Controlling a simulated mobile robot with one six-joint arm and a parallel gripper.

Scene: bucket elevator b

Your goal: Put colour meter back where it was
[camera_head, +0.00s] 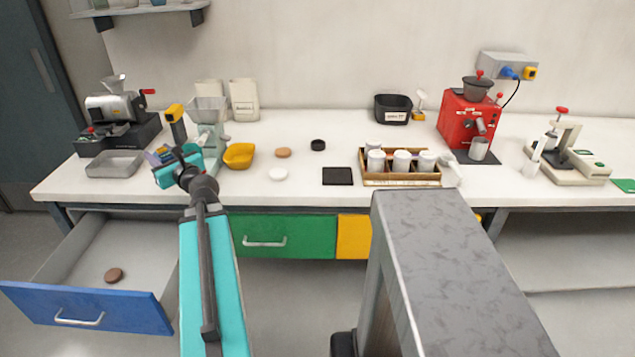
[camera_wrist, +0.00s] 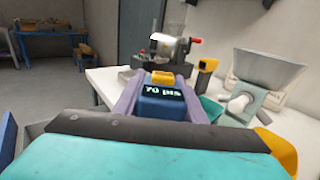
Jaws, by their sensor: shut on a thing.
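The colour meter, a small dark blue block with a lit display reading "70 pts" and a yellow end, (camera_wrist: 161,102) is held between the purple fingers of my gripper (camera_wrist: 157,82) in the wrist view. In the head view my gripper (camera_head: 170,157) is near the left front of the bench, in front of the pale green hand mill; the meter is small and partly hidden there. It appears held above the bench top, near the open blue drawer (camera_head: 90,305). The gripper is shut on the meter.
The drawer holds a brown disc (camera_head: 114,275). Close to my gripper are a metal tray (camera_head: 114,164), a yellow-topped upright device (camera_head: 175,118), the hand mill (camera_head: 207,125) and a yellow bowl (camera_head: 239,155). A crate of white jars (camera_head: 400,184) stands farther right.

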